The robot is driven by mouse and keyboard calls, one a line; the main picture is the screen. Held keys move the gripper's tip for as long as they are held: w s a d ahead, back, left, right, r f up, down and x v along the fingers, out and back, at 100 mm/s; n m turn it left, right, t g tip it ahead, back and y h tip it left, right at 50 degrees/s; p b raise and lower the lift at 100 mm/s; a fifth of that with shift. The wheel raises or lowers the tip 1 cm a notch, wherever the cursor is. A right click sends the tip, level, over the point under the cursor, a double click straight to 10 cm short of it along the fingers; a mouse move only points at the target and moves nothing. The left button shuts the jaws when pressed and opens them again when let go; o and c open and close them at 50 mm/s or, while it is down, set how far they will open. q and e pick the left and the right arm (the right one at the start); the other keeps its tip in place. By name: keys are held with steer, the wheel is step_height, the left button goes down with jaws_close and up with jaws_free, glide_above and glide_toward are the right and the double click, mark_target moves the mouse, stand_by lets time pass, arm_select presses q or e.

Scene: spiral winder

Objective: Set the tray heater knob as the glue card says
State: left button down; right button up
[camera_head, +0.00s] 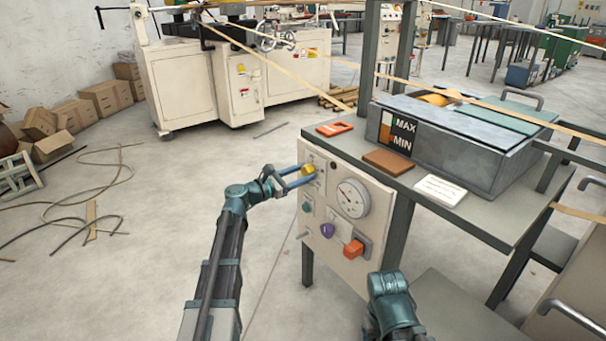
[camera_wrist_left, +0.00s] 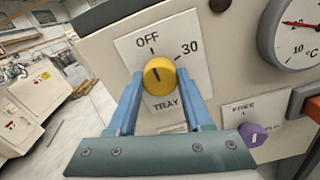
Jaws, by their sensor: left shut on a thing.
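The yellow tray heater knob (camera_head: 309,169) is at the upper left of the cream control panel (camera_head: 345,262). In the left wrist view the knob (camera_wrist_left: 159,77) sits on a white plate marked OFF at the top, 30 at the upper right and TRAY below. A dark mark on its face seems to point up near OFF. My left gripper (camera_head: 307,175) is shut on the knob, with one blue finger on each side (camera_wrist_left: 158,84). A white card (camera_head: 441,190), perhaps the glue card, lies on the bench; its writing is too small to read. My right gripper does not show.
The panel also carries a round gauge (camera_head: 352,198), a purple knob (camera_head: 327,230), a teal knob (camera_head: 307,207) and an orange switch (camera_head: 353,249). A grey glue tray (camera_head: 470,165) with a MAX/MIN label stands on the bench.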

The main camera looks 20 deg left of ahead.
arm_select(q)
steer(key=shift+m, duration=0.3)
steer(key=m, duration=1.3)
stand_by(0.6)
steer(key=shift+c, duration=1.5)
jaws_free()
steer(key=v, duration=1.3)
steer(key=shift+s+a, duration=0.25)
steer(key=shift+s, duration=0.05)
